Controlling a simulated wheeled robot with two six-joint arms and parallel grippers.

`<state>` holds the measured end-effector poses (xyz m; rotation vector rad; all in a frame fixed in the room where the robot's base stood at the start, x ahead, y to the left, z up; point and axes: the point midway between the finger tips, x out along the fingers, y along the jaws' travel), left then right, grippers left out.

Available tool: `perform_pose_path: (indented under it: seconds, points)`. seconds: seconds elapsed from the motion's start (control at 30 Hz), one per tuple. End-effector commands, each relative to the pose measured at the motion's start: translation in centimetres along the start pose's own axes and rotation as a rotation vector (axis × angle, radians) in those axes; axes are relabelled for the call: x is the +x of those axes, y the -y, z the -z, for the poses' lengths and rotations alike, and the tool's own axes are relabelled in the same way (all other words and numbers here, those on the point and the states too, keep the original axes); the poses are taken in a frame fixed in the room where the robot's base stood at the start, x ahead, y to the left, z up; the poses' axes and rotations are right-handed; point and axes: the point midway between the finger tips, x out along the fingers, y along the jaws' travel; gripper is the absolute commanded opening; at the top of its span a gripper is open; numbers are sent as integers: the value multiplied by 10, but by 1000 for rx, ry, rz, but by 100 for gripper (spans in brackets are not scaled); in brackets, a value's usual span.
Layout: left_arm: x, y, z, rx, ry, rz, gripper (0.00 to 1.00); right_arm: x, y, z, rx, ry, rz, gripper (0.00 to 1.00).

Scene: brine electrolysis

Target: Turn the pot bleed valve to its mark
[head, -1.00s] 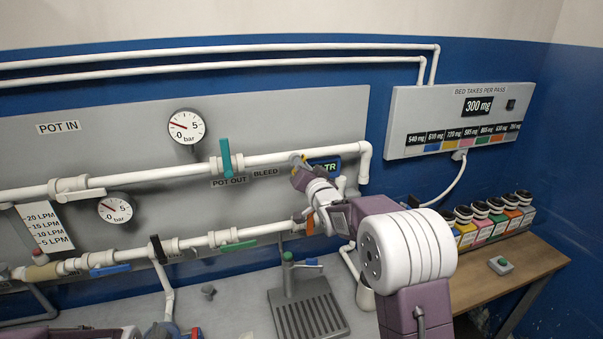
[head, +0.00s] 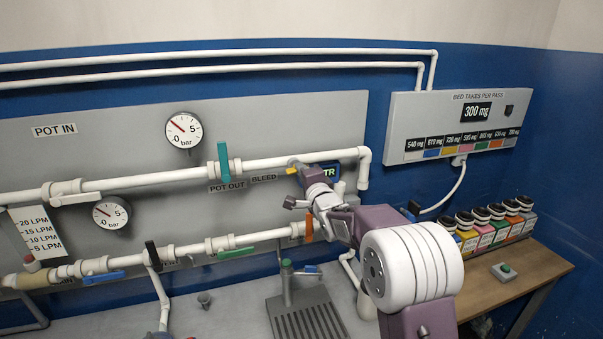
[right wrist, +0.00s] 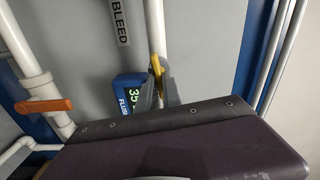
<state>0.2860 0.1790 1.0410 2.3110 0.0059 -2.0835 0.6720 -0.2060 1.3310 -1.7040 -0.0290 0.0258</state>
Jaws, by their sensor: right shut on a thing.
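The yellow handle of the bleed valve (head: 291,170) is on the upper white pipe, just right of the BLEED label (head: 264,177). In the right wrist view the yellow handle (right wrist: 157,70) stands upright in front of the pipe, between grey fingers. My right gripper (head: 297,178) reaches it from the lower right and is shut on it. The same gripper (right wrist: 160,92) partly covers the handle's lower end. The valve's mark cannot be made out. My left gripper is out of view.
Close by are a small lit display (head: 328,171) and an orange handle (head: 309,228) below. A green handle (head: 223,163) is to the left on the same pipe. A drain tray (head: 305,322) stands on the bench, and several coloured bottles are at right.

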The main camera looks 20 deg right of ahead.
Motion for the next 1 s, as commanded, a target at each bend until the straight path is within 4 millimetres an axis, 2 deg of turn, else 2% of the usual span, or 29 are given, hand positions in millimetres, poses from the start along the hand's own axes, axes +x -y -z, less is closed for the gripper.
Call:
perform_pose_path:
  seconds: [0.37,0.87,0.9,0.97,1.0]
  points:
    - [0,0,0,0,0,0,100,0,0,1,133,-1,3,0]
    - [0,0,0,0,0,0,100,0,0,1,151,-1,2,0]
    - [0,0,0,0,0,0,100,0,0,1,151,-1,2,12]
    - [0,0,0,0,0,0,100,0,0,0,150,-1,2,28]
    - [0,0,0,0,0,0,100,0,0,0,150,-1,2,31]
